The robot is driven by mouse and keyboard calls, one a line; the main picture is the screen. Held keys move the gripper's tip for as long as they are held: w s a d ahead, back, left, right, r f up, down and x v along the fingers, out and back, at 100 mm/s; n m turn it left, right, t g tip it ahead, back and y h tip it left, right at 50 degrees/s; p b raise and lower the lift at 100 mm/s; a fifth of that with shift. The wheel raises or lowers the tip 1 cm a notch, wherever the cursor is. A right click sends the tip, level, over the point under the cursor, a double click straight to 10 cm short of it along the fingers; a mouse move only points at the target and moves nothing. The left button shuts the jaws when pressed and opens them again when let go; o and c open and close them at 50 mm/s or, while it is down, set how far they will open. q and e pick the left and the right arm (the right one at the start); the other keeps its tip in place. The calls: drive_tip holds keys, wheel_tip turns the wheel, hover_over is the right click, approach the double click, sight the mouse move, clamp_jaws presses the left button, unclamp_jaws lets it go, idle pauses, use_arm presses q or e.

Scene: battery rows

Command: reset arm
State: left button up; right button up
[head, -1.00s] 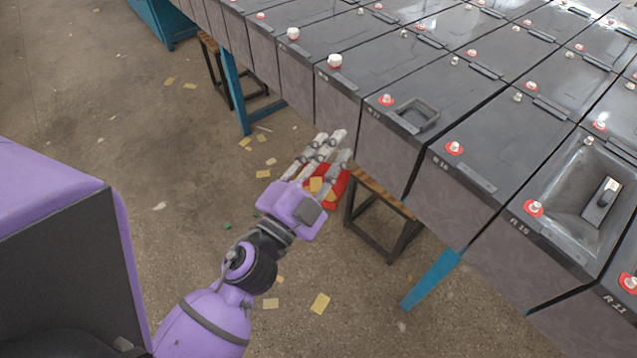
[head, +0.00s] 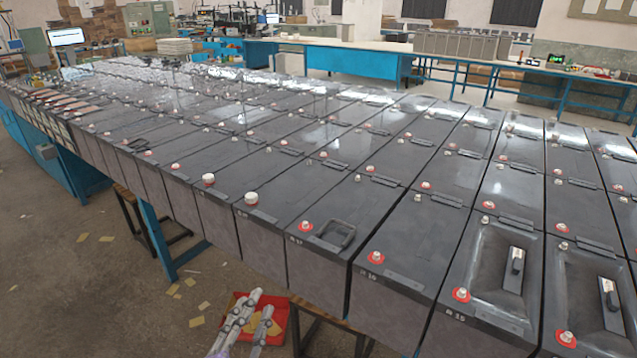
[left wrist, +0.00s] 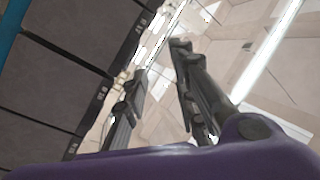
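My left gripper (head: 254,302) shows at the bottom edge of the head view, only its light grey fingers and a bit of purple. It is beside the row of dark batteries, below their top level in the picture, and overlaps the red tray behind it. In the left wrist view its dark fingers (left wrist: 157,58) stand apart with nothing between them. Battery sides are at the left of that view and the ceiling lies beyond. The rest of the left arm is out of the head view. My right gripper is in neither view.
Long rows of dark batteries (head: 325,205) with red-ringed terminals fill the middle and right. A red tray (head: 281,322) with yellowish pieces lies low beside a wooden-topped stand (head: 325,318). Blue benches (head: 350,62) stand at the back. Open floor (head: 60,270) with scraps lies at left.

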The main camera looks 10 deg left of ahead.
use_arm(q)
drive_tip(key=s+a+f+n+g+y, duration=0.1)
drive_tip(key=s+f+n+g, duration=0.2)
drive_tip(key=f, duration=0.5)
drive_tip(key=s+a+f+n+g+y, duration=0.1)
drive_tip(key=s+a+f+n+g, duration=0.15)
drive_tip(key=f, duration=0.55)
drive_tip(key=s+f+n+g+p, duration=0.1)
drive_tip(key=s+f+g, duration=0.1)
drive_tip(key=s+f, duration=0.4)
drive_tip(key=s+d+f+n+g+p, duration=0.1)
drive_tip(key=s+f, duration=0.5)
drive_tip(key=s, duration=0.6)
drive_tip(key=shift+n+g+h, duration=0.4)
drive_tip(key=shift+n+g, duration=0.25)
drive_tip(key=shift+g, duration=0.3)
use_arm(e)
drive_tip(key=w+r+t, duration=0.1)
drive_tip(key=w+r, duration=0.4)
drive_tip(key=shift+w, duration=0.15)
